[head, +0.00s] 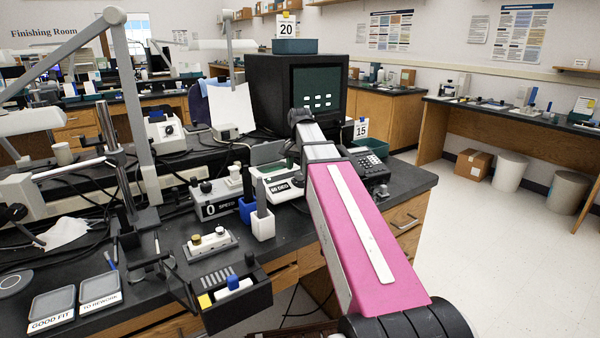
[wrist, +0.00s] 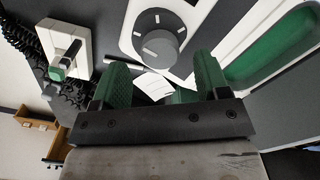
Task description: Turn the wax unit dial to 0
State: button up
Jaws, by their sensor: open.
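A round grey dial (wrist: 157,35) with white marks sits on a white panel at the top of the wrist view. No number is readable beside it. My gripper (wrist: 160,66) is open, with its two green fingers apart and nothing between them. The dial lies just beyond the fingertips, apart from them. In the head view, a white unit marked "60 DEG" (head: 283,190) stands on the bench by the end of my arm, and is probably the wax unit. Its dial does not show clearly there, and my arm hides most of my gripper.
A unit marked "0 SPEED" (head: 217,206) and a blue-and-white holder (head: 262,222) stand left of the 60 DEG unit. A monitor (head: 297,88) stands behind.

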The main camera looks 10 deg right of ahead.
aim_at(300, 173)
jog(key=shift+f, duration=1.2)
jog(key=c, duration=0.9)
jog(key=shift+n, duration=1.1)
jog(key=shift+c, duration=0.2)
jog(key=o, duration=0.9)
jog(key=shift+o, duration=0.2)
notch_tip(300, 173, up, 11)
jog(key=shift+f, duration=0.1)
